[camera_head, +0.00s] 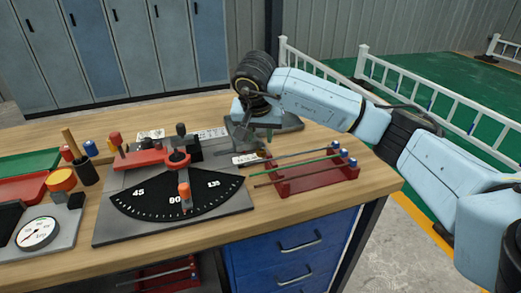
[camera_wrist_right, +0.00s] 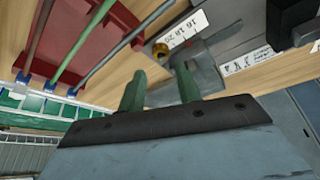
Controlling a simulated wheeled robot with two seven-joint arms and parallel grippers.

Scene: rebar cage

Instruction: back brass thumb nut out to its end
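The brass thumb nut (camera_wrist_right: 161,49) shows in the right wrist view as a small gold knob beside a white label marked 16 18 20 (camera_wrist_right: 183,34). It sits at the edge of a grey metal fixture (camera_wrist_right: 205,70). My right gripper (camera_wrist_right: 160,74) is open, its two green fingers apart with nothing between them. The nut lies just beyond the fingertips, apart from them. In the head view the right gripper (camera_head: 266,134) hangs over the back of the bench near the fixture, and I cannot make out the nut there. My left gripper is not in view.
A red rack (camera_head: 305,178) with several rods stands right of the fixture. A bending plate with a black angle dial (camera_head: 150,205) is to the left. A round gauge (camera_head: 38,232) and trays fill the far left. Bare wooden bench (camera_head: 370,185) is at the right.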

